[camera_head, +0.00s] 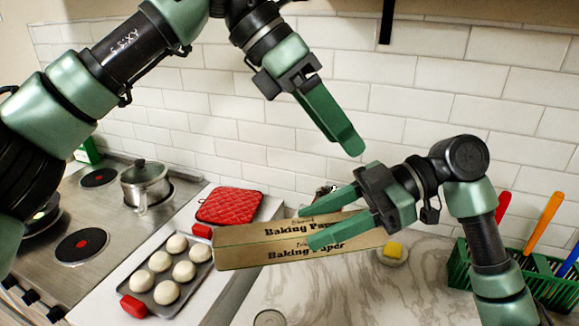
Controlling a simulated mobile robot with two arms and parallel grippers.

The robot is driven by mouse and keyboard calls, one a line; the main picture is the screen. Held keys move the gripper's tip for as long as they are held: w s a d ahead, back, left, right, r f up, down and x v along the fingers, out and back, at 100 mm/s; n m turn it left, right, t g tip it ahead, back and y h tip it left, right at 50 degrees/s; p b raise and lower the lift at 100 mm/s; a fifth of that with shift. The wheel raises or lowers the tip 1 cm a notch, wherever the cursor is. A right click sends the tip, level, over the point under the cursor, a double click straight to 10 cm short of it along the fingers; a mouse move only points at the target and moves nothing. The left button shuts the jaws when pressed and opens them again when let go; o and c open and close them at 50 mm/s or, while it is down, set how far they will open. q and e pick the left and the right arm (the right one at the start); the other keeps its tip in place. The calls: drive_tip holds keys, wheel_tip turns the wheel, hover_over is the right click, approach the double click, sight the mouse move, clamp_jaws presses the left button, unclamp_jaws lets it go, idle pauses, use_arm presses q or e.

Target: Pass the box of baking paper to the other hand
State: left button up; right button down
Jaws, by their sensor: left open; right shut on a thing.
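The box of baking paper (240,250) is a long brown carton with dark lettering, held roughly level above the counter. My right gripper (308,229), on the arm from the lower right, is shut on its right part, with one finger along the top edge and one across the front. My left gripper (350,143), on the arm from the upper left, is open and empty. It points down to the right, above and apart from the box. Its fingers overlap in this view, so the gap between them is hidden.
A tray (139,281) with several dough balls and red handles lies left of the box, with a red quilted pad (229,205) behind it. A pot (146,186) stands on the stove (40,262). A green rack (459,271) is at right. The tiled wall is close behind.

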sight(289, 228)
drive_tip(key=shift+s, duration=0.1)
use_arm(q)
drive_tip(key=s+a+f+y, duration=0.1)
drive_tip(key=a+y, duration=0.1)
drive_tip(key=a+f+t+y, duration=0.1)
drive_tip(key=a+f+y, duration=0.1)
drive_tip(key=s+a+f+t+y, duration=0.1)
drive_tip(key=a+y, duration=0.1)
drive_tip(key=y, duration=0.1)
drive_tip(key=shift+s+a+f+m, duration=0.15)
drive_tip(key=shift+s+m, duration=0.15)
drive_tip(key=shift+s, duration=0.05)
use_arm(e)
drive_tip(key=shift+a, duration=0.1)
use_arm(q)
drive_tip(key=shift+a+f, duration=0.15)
drive_tip(key=shift+f, duration=0.2)
wheel_tip(289, 228, down, 11)
drive_tip(key=shift+f, duration=0.15)
clamp_jaws()
use_arm(e)
drive_tip(key=c, duration=0.7)
unclamp_jaws()
